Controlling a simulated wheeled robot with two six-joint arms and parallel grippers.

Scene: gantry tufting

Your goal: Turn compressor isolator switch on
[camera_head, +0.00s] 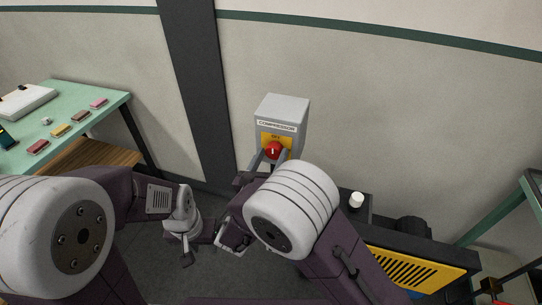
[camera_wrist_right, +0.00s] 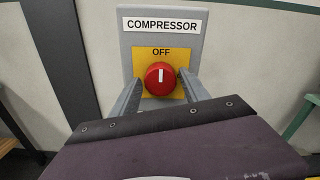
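The compressor isolator is a grey box (camera_head: 285,108) on the wall, labelled COMPRESSOR. Its red round knob (camera_head: 272,150) sits on a yellow plate. In the right wrist view the knob (camera_wrist_right: 160,79) has its white mark upright, towards the word OFF on the yellow plate (camera_wrist_right: 181,54). My right gripper (camera_wrist_right: 161,78) is open, with one grey finger on each side of the knob. Small gaps show between fingers and knob, so it does not hold it. My left gripper (camera_head: 187,257) hangs low at the left of centre in the head view; its fingers are not clear.
A green-topped table (camera_head: 113,97) with several small coloured blocks and a white case (camera_head: 27,100) stands at the left. A dark and yellow machine (camera_head: 415,267) stands low at the right, near a white cap (camera_head: 356,199). A dark post (camera_head: 198,80) runs up the wall.

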